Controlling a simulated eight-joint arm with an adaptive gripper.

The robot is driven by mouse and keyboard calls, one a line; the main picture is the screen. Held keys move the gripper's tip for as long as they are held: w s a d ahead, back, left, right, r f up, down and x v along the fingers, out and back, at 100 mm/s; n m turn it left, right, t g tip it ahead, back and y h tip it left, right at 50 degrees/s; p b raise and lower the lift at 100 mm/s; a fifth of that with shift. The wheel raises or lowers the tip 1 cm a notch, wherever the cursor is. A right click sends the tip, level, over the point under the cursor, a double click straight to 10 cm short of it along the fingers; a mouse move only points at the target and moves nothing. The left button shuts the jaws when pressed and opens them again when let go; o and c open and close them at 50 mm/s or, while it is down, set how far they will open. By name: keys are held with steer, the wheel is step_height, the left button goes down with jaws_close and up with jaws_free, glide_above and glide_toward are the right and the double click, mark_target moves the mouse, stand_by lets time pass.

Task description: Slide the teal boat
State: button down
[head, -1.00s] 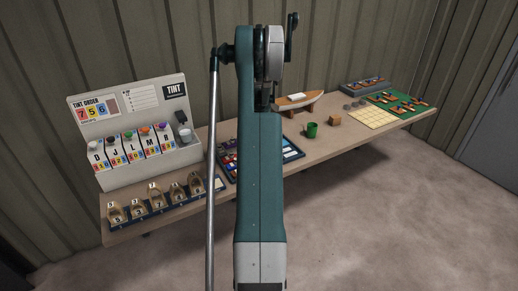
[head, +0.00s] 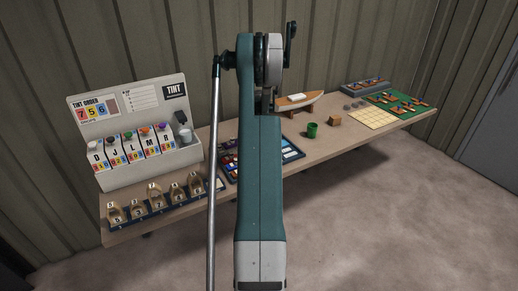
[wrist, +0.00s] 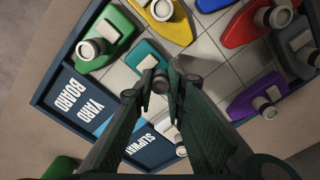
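The teal boat (wrist: 148,53) lies on the yard board (wrist: 55,110) in the wrist view, with a pale cabin and a grey round post. My gripper (wrist: 161,80) is over it, its two fingertips on either side of the post with no clear gap. The fingers hide the near part of the boat. The dark strip marked SLIPWAY (wrist: 148,148) runs along the board's lower edge, partly behind the fingers. In the head view my arm hides my gripper and the teal boat; part of the board (head: 293,152) shows to the right of the arm.
A green mug (head: 312,131) stands to the board's right.

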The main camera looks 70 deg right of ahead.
steer(key=w+d+b, duration=0.1)
steer(key=w+d, duration=0.7)
steer(key=shift+w+d, duration=0.1)
steer(key=shift+w, duration=0.05)
steer(key=shift+w+d+r, duration=0.1)
steer(key=shift+w+d, duration=0.35)
steer(key=c, duration=2.4)
jaws_free()
steer(key=shift+w, duration=0.1)
steer(key=shift+o, duration=0.4)
steer(key=shift+r, duration=0.15)
step_height(320, 180, up, 12)
steer(key=shift+f, duration=0.2)
